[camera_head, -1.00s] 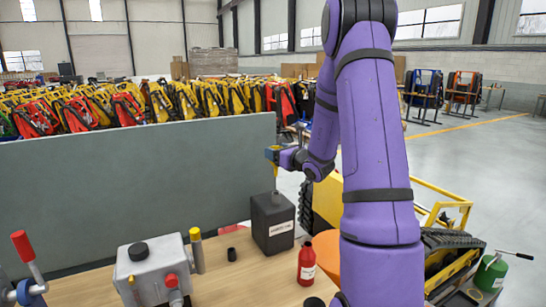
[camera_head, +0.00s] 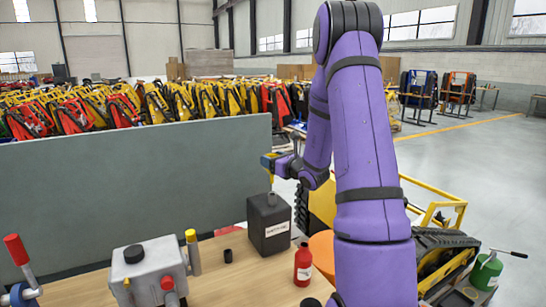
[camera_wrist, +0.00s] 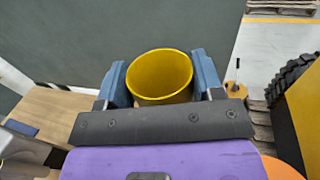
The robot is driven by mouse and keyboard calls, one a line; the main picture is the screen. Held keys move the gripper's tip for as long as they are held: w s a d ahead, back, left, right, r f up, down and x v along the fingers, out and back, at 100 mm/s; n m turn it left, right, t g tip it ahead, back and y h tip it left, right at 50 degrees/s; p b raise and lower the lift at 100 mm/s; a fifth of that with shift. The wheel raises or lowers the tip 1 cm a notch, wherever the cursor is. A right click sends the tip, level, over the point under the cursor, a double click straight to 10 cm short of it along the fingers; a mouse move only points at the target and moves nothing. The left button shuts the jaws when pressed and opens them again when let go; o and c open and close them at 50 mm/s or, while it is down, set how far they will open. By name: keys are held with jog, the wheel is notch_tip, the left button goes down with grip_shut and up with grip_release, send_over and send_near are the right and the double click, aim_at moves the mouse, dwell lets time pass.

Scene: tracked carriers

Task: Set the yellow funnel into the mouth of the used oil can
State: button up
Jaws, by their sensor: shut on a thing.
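The yellow funnel (camera_wrist: 160,76) is held between the two blue fingers of my gripper (camera_wrist: 161,82), wide mouth up in the wrist view. In the head view my gripper (camera_head: 269,161) and the small yellow funnel are above the dark used oil can (camera_head: 265,224), which stands upright with a white label near the table's right end. The funnel's narrow lower part points down over the can's mouth (camera_head: 272,196). I cannot tell whether its tip is inside the mouth. The can is hidden in the wrist view.
A grey panel (camera_head: 140,195) stands behind the table (camera_head: 225,275). A red bottle (camera_head: 303,266), an orange object (camera_head: 322,250) and a small black cup (camera_head: 228,256) are near the can. A grey box (camera_head: 150,272) stands left. A yellow tracked carrier (camera_head: 440,210) is right.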

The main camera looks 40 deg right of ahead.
jog(key=shift+f, duration=3.5)
jog(key=o, duration=1)
jog(key=s, duration=1)
jog(key=shift+s, duration=0.4)
